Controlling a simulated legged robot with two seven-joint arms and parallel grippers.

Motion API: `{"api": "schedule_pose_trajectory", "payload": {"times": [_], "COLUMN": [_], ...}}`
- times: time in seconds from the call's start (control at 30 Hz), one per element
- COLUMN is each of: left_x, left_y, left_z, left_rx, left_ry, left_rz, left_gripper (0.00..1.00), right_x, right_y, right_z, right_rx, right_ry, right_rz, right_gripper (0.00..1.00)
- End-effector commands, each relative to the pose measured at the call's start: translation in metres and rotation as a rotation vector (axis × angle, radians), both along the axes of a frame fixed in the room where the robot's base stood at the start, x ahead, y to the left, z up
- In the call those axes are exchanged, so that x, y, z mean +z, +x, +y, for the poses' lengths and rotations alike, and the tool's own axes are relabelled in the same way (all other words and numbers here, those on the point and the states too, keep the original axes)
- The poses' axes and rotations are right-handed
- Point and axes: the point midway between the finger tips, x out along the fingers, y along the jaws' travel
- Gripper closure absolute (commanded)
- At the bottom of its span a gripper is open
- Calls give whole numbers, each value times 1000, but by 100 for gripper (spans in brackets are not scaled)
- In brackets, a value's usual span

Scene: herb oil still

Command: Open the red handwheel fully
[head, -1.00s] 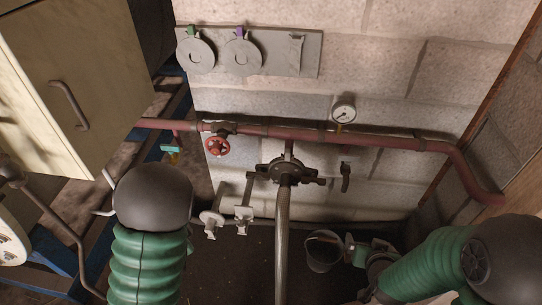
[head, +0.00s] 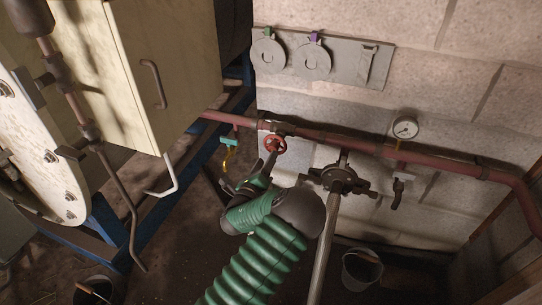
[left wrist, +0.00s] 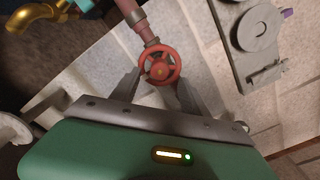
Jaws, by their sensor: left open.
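The red handwheel (head: 275,144) sits on the red pipe (head: 330,137) that runs along the block wall. In the left wrist view the handwheel (left wrist: 160,65) is face-on, with its spokes and hub showing. My left gripper (head: 271,160) is right at the handwheel in the head view. In the left wrist view its two fingers (left wrist: 160,88) are open, one on each side of the wheel's lower part. I cannot tell whether they touch the rim. My right gripper is not in view.
A gauge (head: 405,128) is on the pipe. A bucket (head: 361,268) stands on the floor. A beige cabinet (head: 135,75) is at left. A grey plate with discs (head: 335,62) hangs above.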

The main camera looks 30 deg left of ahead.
Motion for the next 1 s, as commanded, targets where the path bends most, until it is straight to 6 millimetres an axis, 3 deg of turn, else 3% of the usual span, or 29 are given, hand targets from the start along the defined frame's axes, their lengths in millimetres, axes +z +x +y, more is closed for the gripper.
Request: {"api": "schedule_pose_trajectory", "payload": {"times": [0.2, 0.57, 0.9, 1.0], "left_x": [-2, 0, -1, -1], "left_y": [37, 45, 45, 44], "left_z": [9, 11, 11, 11], "left_rx": [0, 1, 1, 1], "left_ry": [0, -1, -2, -2], "left_rz": [0, 2, 3, 3], "left_gripper": [47, 48, 92, 100], "right_x": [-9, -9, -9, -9], "right_y": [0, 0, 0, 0], "right_z": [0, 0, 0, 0], "right_rx": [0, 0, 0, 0], "right_ry": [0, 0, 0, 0], "right_rz": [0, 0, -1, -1], "right_gripper": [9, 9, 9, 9]}}
